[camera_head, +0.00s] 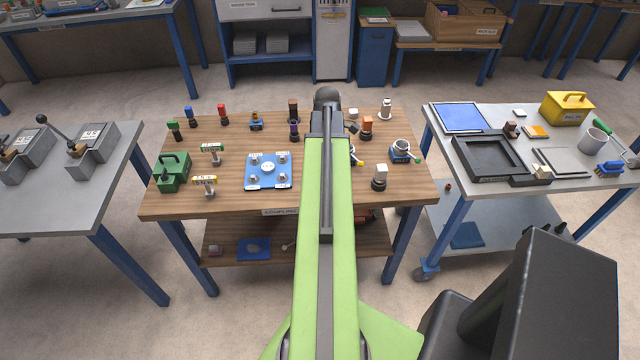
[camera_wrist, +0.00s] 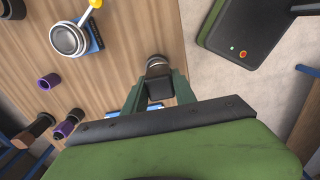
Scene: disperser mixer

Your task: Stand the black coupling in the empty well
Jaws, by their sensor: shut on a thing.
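My gripper (camera_wrist: 157,88) shows in the wrist view, its two green fingers closed on a dark part with a brownish band and a grey rim, which looks like the black coupling (camera_wrist: 158,72). It is over the wooden table near its edge; I cannot tell whether it touches anything below. In the camera_head view my arm hides the gripper. A round silver cup (camera_wrist: 68,39) with a yellow-knobbed lever on a blue base looks empty in the wrist view. Another silver cup (camera_head: 402,147) on a blue base stands at the table's right. Which is the named well is unclear.
The wooden table (camera_head: 222,120) also holds a blue plate (camera_head: 249,182) with several round fittings, a green box (camera_head: 172,174), and small coloured parts, including a purple cylinder (camera_wrist: 49,81). A grey table with a black tray (camera_head: 465,157) stands at right.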

